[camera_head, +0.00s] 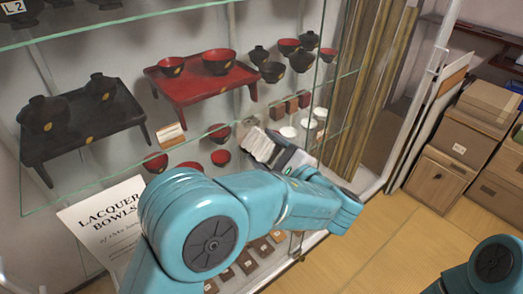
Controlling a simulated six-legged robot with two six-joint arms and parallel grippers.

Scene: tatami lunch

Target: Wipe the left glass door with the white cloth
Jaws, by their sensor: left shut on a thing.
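The left glass door (130,165) appears to be the clear pane in front of the lacquerware shelves, filling the left and middle of the view. My left arm crosses in front of its lower part. My left gripper (278,154) is shut on the white cloth (260,146), which shows as a pale, ridged patch at the gripper's tip. The cloth is close to the glass; I cannot tell whether it touches. Part of my right arm shows at the bottom right corner, but its gripper is out of view.
Behind the glass stand a red tray table (180,92) with bowls and a black tray table (75,140) with lidded bowls. A "Lacquer Bowls" sign (105,222) is at the lower left. Cardboard boxes (455,135) are stacked at the right. The floor (400,235) between is clear.

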